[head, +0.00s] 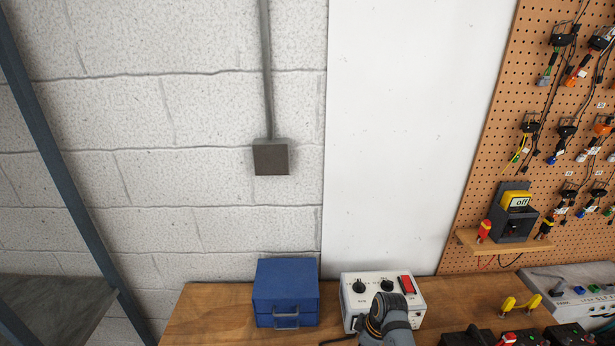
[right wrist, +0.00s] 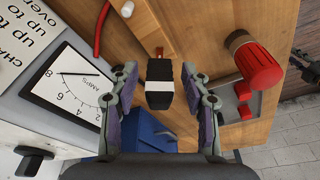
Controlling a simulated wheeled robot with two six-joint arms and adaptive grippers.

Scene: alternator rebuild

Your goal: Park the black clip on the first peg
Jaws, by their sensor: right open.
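In the right wrist view my right gripper (right wrist: 157,78) is open. A black clip-like piece with a white band (right wrist: 159,72) shows between its two fingers, with a gap on each side. A small red bit shows at its far end. I cannot tell how far it is from the fingertips. In the head view, black clips with coloured leads hang from pegs on the pegboard (head: 515,80) at the right. I cannot tell which peg is the first. Neither gripper's fingers show in the head view; my left gripper is out of view.
A charger with an amps dial (right wrist: 68,82) stands close left of my right gripper. A red-handled tool (right wrist: 258,70) is to the right, and a blue box (right wrist: 148,137) lies below.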

